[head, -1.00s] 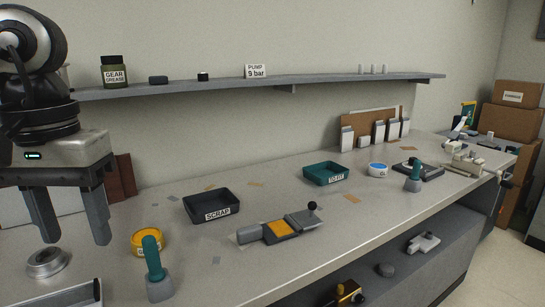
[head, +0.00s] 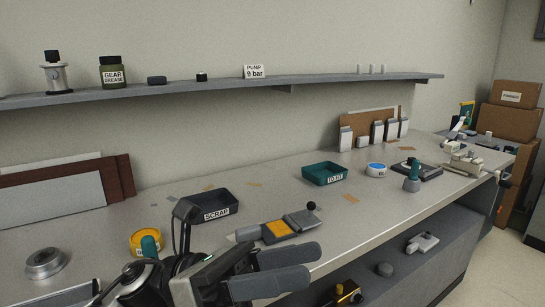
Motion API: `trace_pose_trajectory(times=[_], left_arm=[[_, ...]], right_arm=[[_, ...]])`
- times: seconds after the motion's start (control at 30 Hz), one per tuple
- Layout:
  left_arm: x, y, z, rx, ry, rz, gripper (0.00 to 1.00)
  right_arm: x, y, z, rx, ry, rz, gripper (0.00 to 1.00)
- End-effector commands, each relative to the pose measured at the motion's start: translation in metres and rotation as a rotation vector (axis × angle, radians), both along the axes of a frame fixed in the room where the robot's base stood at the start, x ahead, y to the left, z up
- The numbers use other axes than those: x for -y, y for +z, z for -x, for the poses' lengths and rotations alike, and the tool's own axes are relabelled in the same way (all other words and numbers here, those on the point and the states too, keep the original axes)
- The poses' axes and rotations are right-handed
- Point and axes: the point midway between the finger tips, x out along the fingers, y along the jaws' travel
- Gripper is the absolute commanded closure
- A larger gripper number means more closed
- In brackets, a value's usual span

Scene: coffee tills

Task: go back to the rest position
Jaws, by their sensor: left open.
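My left gripper (head: 308,265) is low in the front of the head view, with its two dark fingers pointing right. It is open, with nothing between the fingers. It overlaps the near edge of the bench (head: 330,228) in the picture and seems to be above or in front of it. My left arm hides part of a teal-handled tool (head: 149,246) and the front of the bench. My right gripper is out of view.
A black SCRAP tray (head: 216,213), a yellow tub (head: 143,238) and a grey metal ring (head: 45,262) stand near the arm. A grey and orange device (head: 283,229) lies just beyond the fingers. A teal tray (head: 324,179) is farther right. A shelf (head: 230,87) runs along the wall.

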Motion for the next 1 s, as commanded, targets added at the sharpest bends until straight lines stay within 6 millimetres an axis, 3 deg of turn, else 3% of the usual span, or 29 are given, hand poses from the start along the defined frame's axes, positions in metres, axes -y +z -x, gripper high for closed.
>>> trace_pose_trajectory(times=[0.03,0.17,0.27,0.37,0.5,0.7,0.83,1.0], left_arm=[[-0.003,-0.007,-0.014,-0.224,0.040,0.075,0.49],[-0.028,-0.044,-0.058,-0.812,0.139,0.273,0.49],[-0.055,-0.100,-0.081,-1.270,0.206,0.447,0.49],[-0.085,-0.171,-0.085,-1.693,0.271,0.638,0.49],[-0.118,-0.259,-0.060,-2.137,0.350,0.888,0.49],[-0.147,-0.349,0.002,-2.554,0.457,1.206,0.49],[-0.156,-0.378,0.032,-2.689,0.504,1.339,0.49],[-0.159,-0.387,0.043,-2.734,0.521,1.391,0.49]], right_arm=[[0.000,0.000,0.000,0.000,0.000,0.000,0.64],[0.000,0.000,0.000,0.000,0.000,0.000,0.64],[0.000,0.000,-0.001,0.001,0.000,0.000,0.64],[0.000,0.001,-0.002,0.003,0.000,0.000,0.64],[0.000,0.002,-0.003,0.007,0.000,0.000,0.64],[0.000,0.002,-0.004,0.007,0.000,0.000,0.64],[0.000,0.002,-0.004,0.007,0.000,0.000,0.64],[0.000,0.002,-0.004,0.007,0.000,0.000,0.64]])
